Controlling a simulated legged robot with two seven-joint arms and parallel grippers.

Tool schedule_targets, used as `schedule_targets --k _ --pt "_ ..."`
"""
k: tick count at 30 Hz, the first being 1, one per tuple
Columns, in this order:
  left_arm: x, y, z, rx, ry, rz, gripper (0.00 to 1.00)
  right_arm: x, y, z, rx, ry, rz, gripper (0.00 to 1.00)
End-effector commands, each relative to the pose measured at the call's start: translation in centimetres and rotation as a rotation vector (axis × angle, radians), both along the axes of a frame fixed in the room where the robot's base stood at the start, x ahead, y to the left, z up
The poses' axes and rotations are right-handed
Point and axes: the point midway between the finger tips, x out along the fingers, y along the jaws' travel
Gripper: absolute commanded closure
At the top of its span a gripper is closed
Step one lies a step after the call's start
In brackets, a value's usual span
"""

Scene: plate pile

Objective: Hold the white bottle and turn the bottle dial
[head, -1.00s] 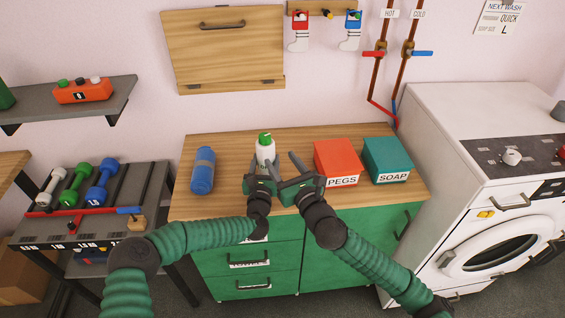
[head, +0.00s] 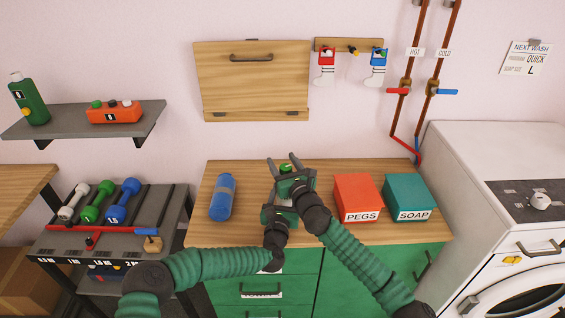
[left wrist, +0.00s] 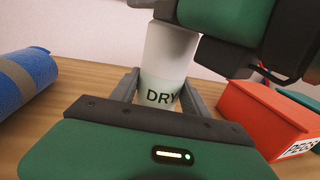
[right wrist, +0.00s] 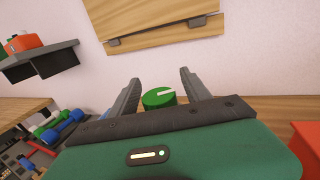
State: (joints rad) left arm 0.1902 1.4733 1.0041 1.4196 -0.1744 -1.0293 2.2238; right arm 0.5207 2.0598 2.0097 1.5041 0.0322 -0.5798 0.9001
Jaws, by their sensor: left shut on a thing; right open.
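The white bottle (left wrist: 168,62), marked DRY, stands upright between the fingers of my left gripper (left wrist: 160,85), which is shut on it low on its body. In the head view the left gripper (head: 278,212) and right gripper (head: 283,162) hide most of the bottle. The bottle's green dial (right wrist: 158,98) has a white mark on its top. It also shows in the head view (head: 286,169). My right gripper (right wrist: 158,82) is open over the bottle, with one finger on each side of the dial and gaps between.
The red PEGS box (head: 358,198) and teal SOAP box (head: 408,198) stand to the right. A wooden wall panel (head: 252,85) is behind.

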Motion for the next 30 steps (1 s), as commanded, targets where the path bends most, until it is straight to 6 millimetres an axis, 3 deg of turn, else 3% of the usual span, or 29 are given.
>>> schedule_targets --k 8,21,26,30 --pt "0.0 0.02 0.03 0.0 -0.001 0.001 1.0 0.22 0.06 -0.01 0.0 0.0 0.0 0.44" --pt "0.0 0.02 0.03 0.0 0.0 0.001 1.0 0.23 -0.02 -0.03 0.0 0.001 -0.002 1.0" --pt "0.01 0.04 0.02 -0.001 -0.001 0.001 1.0 0.26 0.01 -0.11 -0.001 0.004 -0.022 1.0" --pt "0.01 0.05 0.02 0.0 -0.001 0.001 1.0 0.33 -0.17 -0.16 -0.006 0.005 -0.133 1.0"
